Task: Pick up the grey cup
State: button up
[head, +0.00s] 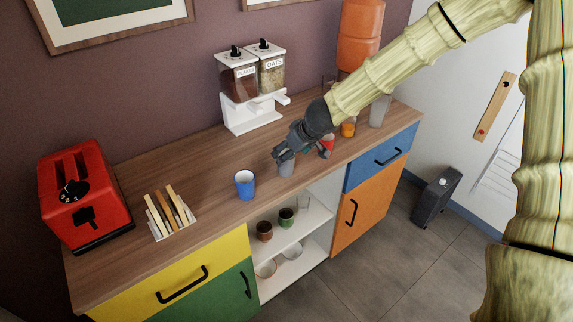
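The grey cup (286,168) stands on the wooden counter, near its front edge, to the right of the blue cup. My gripper (282,155) is right above it, reaching down from the upper right. The fingertips overlap the cup's top in this view and hide its rim. I cannot tell whether the fingers touch the cup or how far apart they are.
A blue cup (245,187) stands to the left. A red cup (327,146) and an orange cup (348,128) are close on the right. A cereal dispenser (252,92) stands behind. A toast rack (171,217) and red toaster (85,195) are farther left.

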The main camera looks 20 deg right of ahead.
jog(key=shift+s+x, duration=0.25)
jog(key=shift+x, duration=2.35)
jog(key=shift+s, duration=0.1)
jog(key=c, duration=1.2)
